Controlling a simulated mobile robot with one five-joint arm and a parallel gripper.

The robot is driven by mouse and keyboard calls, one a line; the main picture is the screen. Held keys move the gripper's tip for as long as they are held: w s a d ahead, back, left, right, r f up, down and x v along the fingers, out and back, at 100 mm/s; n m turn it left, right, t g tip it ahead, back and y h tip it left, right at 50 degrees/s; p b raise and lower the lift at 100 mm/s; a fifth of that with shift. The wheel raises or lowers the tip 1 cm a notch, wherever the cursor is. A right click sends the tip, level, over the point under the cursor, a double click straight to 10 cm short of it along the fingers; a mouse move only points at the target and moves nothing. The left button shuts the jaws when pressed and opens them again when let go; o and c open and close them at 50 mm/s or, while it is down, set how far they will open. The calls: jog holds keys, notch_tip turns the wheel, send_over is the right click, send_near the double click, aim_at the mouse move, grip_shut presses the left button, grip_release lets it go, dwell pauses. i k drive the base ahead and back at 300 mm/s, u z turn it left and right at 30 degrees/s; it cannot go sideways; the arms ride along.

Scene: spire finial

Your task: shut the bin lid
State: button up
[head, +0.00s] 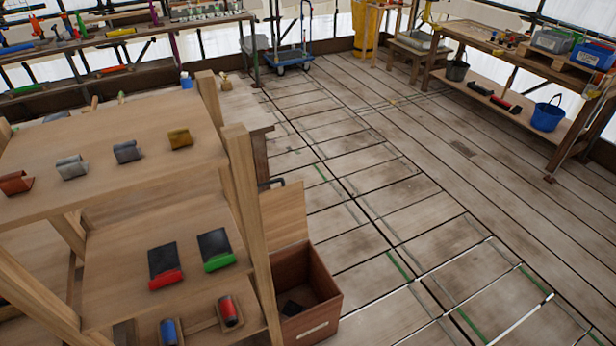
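A brown wooden bin (325,312) stands on the floor at the bottom centre, just right of the wooden shelf unit. Its top is open. A lighter wooden panel that looks like its lid (284,214) stands raised at the bin's back edge. A dark flat piece (291,308) lies inside the bin. A shelf post hides the left part of the bin and lid. My gripper is not in view.
The shelf unit (240,200) fills the left, holding small metal clips, red and green tools and rollers. Plank floor (400,200) is clear to the right of the bin. A workbench (510,98) with a blue bucket (547,115) stands at the upper right.

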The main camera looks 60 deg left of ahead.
aim_at(284, 212)
jog(key=i, duration=0.8)
jog(key=u, duration=3.05)
jog(key=i, duration=1.35)
